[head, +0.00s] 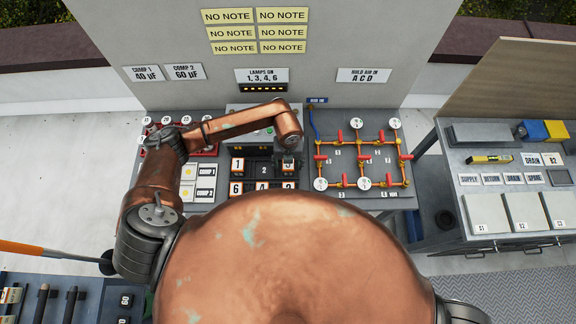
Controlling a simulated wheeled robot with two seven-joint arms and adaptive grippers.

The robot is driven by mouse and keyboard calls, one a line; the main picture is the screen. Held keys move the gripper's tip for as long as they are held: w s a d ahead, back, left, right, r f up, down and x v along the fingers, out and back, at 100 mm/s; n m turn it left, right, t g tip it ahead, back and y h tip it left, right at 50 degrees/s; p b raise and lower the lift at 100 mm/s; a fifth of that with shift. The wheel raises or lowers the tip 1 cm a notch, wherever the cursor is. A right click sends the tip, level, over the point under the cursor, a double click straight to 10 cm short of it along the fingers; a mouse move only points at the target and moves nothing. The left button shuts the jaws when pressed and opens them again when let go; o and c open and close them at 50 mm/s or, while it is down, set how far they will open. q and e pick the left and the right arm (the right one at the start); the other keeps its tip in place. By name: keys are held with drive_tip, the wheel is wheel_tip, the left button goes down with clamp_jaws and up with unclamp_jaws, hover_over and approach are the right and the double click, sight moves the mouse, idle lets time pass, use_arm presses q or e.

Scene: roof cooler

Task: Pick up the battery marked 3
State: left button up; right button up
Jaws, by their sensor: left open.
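A dark battery tray (251,178) with orange-edged, numbered blocks sits in the middle of the bench. The battery marked 3 (289,187) appears to be the block at its front right; its digit is small and hard to read. My left gripper (289,163) points down over the right side of the tray, open, and partly covers the rear right block. I cannot tell whether it touches any block. Batteries marked 1 (237,164), 6 (236,188) and 4 (262,187) show clear labels. My right gripper is out of view.
A red and yellow pipe board (360,155) with round white gauges stands right of the tray. A panel with white switches (197,180) is on the left. An upright grey board (320,60) rises behind. A side table (500,190) stands at the right.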

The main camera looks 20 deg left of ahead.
use_arm(q)
drive_tip(key=shift+c, duration=0.4)
clamp_jaws()
